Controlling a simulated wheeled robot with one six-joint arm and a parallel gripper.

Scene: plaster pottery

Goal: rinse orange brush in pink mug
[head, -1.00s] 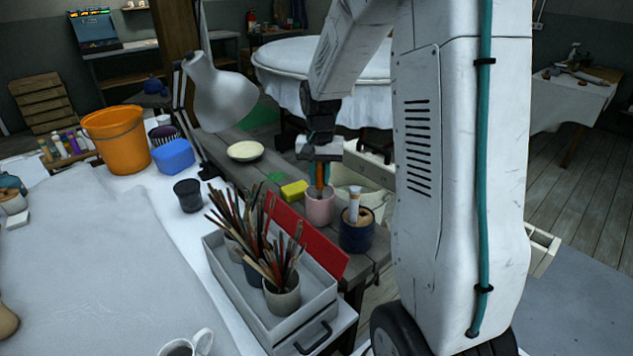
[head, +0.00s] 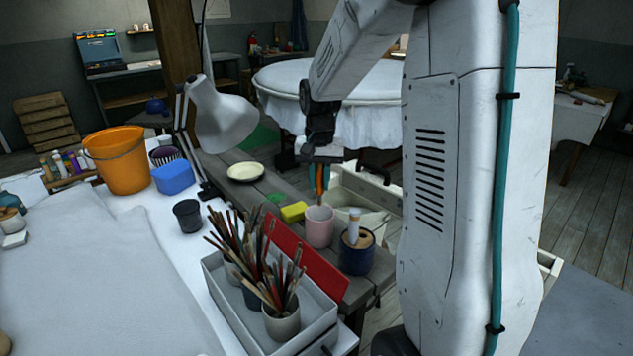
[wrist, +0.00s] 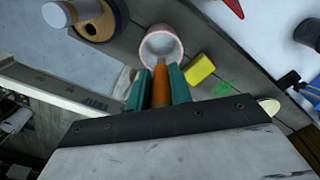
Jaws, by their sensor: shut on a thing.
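My gripper (head: 320,178) is shut on the orange brush (head: 319,181), which points down just above the pink mug (head: 320,226) in the head view. In the wrist view the orange brush (wrist: 160,86) sits between the teal fingers of my gripper (wrist: 160,88). The pink mug (wrist: 161,46) shows there with its pale inside open, just beyond the brush. The mug stands upright on the grey wooden bench. The brush's lower tip is near the mug's rim; I cannot tell whether it is inside.
A dark blue pot with a wooden lid (head: 357,250) stands right of the mug. A yellow sponge (head: 293,211) lies to its left. A tray (head: 213,265) with pots of brushes and a red panel (head: 318,272) are in front. A cream bowl (head: 246,172) stands further back.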

